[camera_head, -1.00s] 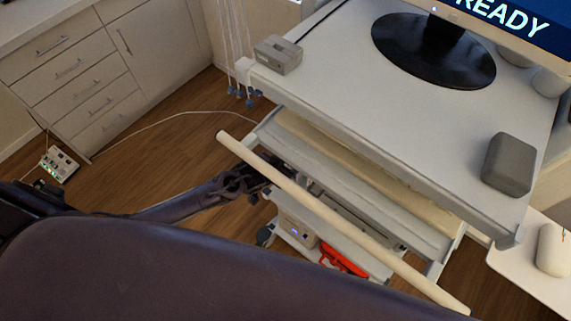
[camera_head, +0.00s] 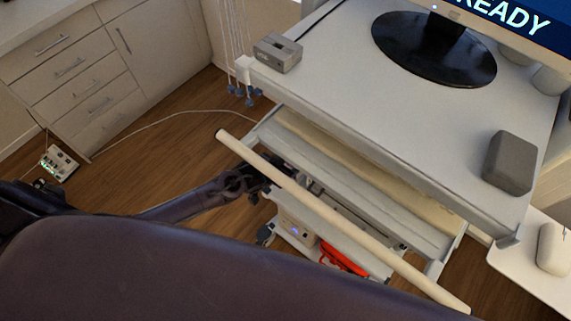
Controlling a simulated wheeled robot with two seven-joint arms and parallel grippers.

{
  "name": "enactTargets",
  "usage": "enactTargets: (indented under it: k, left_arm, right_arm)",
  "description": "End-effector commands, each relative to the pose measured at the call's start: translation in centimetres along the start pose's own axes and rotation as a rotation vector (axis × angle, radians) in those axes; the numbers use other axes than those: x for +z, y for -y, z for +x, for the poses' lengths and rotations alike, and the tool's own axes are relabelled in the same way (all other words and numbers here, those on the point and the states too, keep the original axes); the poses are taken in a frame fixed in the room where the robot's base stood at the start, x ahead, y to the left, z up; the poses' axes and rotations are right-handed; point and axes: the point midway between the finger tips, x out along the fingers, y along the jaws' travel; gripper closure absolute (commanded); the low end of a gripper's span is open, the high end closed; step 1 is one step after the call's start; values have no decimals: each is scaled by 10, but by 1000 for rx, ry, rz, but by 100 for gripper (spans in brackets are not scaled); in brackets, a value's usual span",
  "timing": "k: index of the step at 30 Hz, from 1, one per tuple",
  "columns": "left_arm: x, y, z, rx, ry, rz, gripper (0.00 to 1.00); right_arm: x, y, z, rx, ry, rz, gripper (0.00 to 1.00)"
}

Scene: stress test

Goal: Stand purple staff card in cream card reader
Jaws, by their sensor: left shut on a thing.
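A small pale grey-beige box with a dark slot on top (camera_head: 278,53) stands at the far left corner of the cart top; it looks like the card reader. Its slot appears empty. My left gripper (camera_head: 283,172) is low, partly behind the cart's cream push bar, below and apart from the box. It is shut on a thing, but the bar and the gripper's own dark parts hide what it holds. I see no purple card. My right gripper is not in view.
The cream push bar (camera_head: 340,222) crosses in front of the cart. A dark grey block (camera_head: 510,163) and a black monitor base (camera_head: 434,50) stand on the cart top (camera_head: 400,120). An orange-red item (camera_head: 343,259) lies on the lower shelf. Much of the cart top is clear.

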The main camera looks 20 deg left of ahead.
Motion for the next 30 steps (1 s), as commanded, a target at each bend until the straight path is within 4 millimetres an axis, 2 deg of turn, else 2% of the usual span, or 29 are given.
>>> enactTargets:
  k: [30]
  left_arm:
    - [16,0,14,0,0,0,58]
  right_arm:
    - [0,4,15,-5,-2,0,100]
